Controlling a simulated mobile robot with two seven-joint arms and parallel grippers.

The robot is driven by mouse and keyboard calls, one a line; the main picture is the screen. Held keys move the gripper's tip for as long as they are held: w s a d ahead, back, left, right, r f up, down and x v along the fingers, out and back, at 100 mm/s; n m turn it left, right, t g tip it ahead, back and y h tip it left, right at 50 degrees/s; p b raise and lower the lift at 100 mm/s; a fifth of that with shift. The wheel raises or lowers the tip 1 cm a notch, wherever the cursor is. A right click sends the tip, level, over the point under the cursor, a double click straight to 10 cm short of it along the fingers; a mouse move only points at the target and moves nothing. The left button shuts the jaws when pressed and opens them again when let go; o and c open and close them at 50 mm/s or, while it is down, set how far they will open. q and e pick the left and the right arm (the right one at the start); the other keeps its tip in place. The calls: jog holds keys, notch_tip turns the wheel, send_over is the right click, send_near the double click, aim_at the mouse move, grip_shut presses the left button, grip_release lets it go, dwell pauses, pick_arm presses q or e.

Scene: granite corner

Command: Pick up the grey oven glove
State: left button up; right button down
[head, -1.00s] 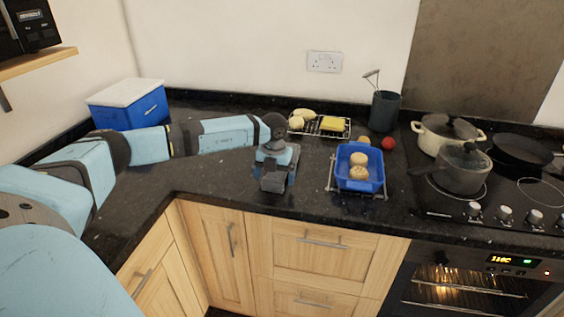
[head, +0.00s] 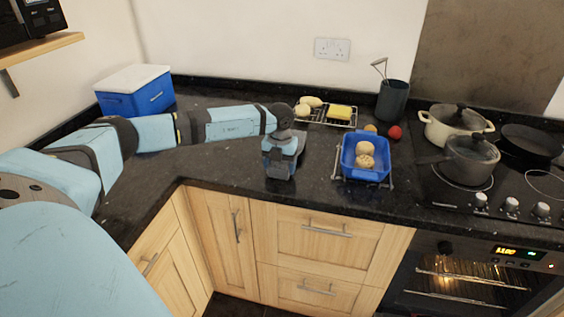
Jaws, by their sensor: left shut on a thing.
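My left arm reaches in from the left over the dark counter, and its left gripper (head: 280,176) points down near the counter's front edge. The gripper is shut on a grey thing, which I take to be the grey oven glove (head: 301,148). Only a small grey part of it shows beside and behind the gripper; the rest is hidden. I cannot tell whether it is clear of the counter. My right gripper is not in view.
Right of the gripper, a blue tray (head: 384,171) with round bread-like items stands on a wire rack. Behind are another rack (head: 318,123) with yellow food, a dark utensil pot (head: 393,100) and a red ball (head: 395,132). Pots stand on the hob at right; a blue cool box (head: 115,104) at left.

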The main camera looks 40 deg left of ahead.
pick_arm(q)
notch_tip(320, 180, up, 20)
jog(key=shift+f, duration=0.15)
dwell(0.8)
